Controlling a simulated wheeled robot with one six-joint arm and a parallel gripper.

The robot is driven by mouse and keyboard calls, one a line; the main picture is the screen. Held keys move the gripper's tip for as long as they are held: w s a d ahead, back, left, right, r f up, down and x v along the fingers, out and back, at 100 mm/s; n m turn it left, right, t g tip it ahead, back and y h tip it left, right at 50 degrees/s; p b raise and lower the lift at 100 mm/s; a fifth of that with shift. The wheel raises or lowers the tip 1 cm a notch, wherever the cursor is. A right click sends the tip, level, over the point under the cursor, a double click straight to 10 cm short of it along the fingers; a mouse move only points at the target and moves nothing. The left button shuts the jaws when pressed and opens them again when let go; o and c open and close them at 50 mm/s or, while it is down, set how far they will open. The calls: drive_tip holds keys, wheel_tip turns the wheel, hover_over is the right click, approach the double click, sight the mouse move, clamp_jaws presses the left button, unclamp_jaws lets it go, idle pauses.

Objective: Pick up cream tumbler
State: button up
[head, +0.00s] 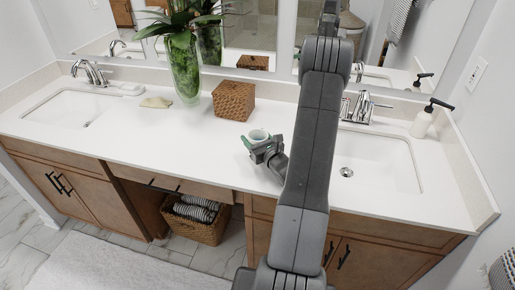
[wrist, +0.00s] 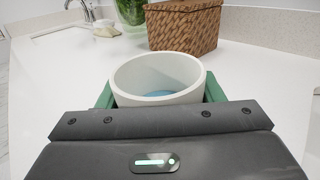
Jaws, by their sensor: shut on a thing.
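The cream tumbler (head: 259,135) is at the front middle of the white counter, between the two sinks. In the wrist view the tumbler (wrist: 158,77) shows its round open rim and a bluish inside bottom; its lower part is hidden behind the gripper body. My gripper (head: 260,143) is shut on the tumbler, with a green finger on each side of it in the wrist view (wrist: 158,92). I cannot tell whether the tumbler's base touches the counter.
A woven box (head: 234,100) stands behind the tumbler. A glass vase with green leaves (head: 184,66) and a small pale dish (head: 156,102) are further left. A soap bottle (head: 424,121) stands by the right sink (head: 375,160). The counter left of the gripper is clear.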

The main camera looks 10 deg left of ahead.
drive_tip(key=shift+r, duration=0.25)
drive_tip(key=shift+r+b, duration=0.65)
drive_tip(key=shift+r, duration=3.6)
drive_tip(key=w+d+f+m+t+h, duration=0.1)
drive_tip(key=d+f+m+t+h, duration=0.1)
drive_tip(key=d, duration=0.7)
drive_tip(key=w+d+f+m+t+h, duration=0.1)
drive_tip(key=d+f+m+t+h, duration=0.1)
drive_tip(key=d+h, duration=0.3)
drive_tip(key=d+m, duration=0.1)
drive_tip(key=d, duration=0.3)
drive_tip(key=shift+f, duration=0.25)
